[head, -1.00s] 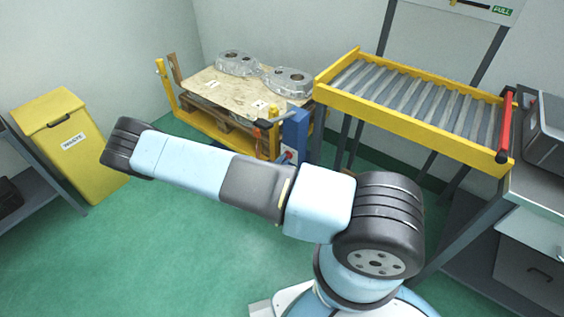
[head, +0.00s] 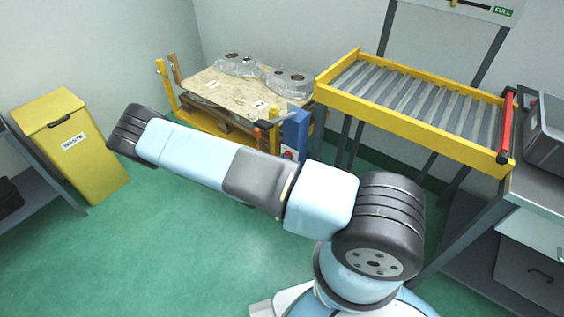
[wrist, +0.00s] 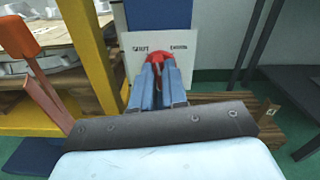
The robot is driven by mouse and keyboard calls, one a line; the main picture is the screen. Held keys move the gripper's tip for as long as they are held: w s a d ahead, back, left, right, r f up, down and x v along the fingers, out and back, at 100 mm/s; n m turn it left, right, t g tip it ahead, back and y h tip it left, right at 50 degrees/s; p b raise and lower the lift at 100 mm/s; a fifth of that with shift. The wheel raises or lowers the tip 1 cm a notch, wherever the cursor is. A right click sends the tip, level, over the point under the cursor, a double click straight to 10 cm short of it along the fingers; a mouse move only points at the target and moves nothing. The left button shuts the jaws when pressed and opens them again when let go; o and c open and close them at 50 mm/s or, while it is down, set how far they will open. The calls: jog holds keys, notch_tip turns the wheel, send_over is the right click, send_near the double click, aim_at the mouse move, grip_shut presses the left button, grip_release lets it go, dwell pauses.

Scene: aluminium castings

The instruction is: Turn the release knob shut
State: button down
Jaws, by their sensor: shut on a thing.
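The red release knob (wrist: 156,60) sits on a white plate (wrist: 190,52) below a blue post (wrist: 158,15). The plate has the word SHUT on the left and another label, too small to read surely, on the right. My gripper (wrist: 157,75) is shut on the knob, its fingers covering most of it. How far the knob is turned cannot be told. In the head view the blue post (head: 297,130) stands at the right front corner of the yellow lift stand, and my arm hides its lower part.
A wooden board (head: 225,93) on the yellow stand bears metal castings (head: 289,82). An orange-handled lever (wrist: 20,38) rises left of my gripper. A yellow roller conveyor (head: 400,125) stands to the right. A yellow waste bin (head: 85,165) stands left. Green floor is clear in front.

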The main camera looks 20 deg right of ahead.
jog(key=shift+d+f+n, duration=0.1)
jog(key=shift+n, duration=3.5)
jog(key=shift+w, duration=0.1)
jog(key=c, duration=1.2)
grip_release()
jog(key=shift+o, duration=0.2)
jog(key=shift+a, duration=0.2)
jog(key=v, duration=1.3)
jog(key=shift+a, duration=0.3)
jog(key=shift+s, duration=0.25)
